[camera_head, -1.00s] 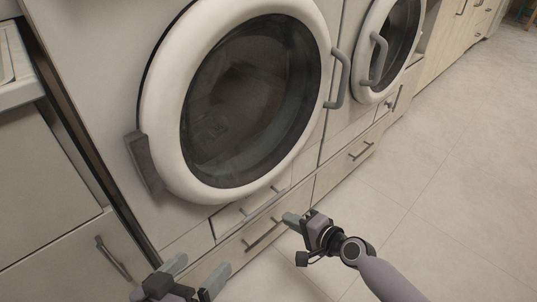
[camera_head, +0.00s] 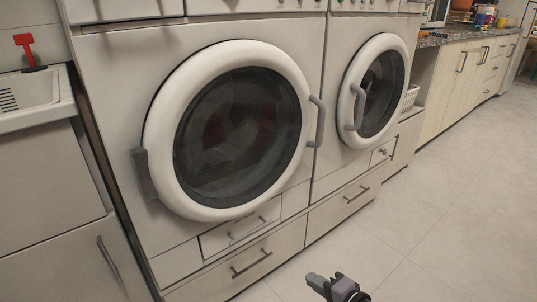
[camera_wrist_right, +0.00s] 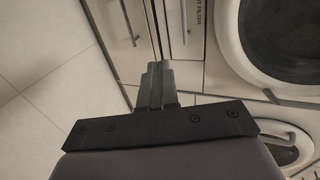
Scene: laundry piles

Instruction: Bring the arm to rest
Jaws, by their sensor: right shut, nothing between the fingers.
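My right gripper (camera_head: 316,281) is at the bottom of the head view, in front of the drawers below the washing machines. In the right wrist view its two fingers (camera_wrist_right: 156,88) are together, with nothing between them. It is apart from the drawer fronts in the head view. My left gripper is not in view.
A front-loading machine (camera_head: 158,170) with a closed round door stands in the middle, and a second machine (camera_head: 343,110) stands to its right. Drawers with bar handles (camera_head: 252,264) lie below. A sink (camera_head: 30,101) is at left. The floor (camera_head: 430,220) at right is clear.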

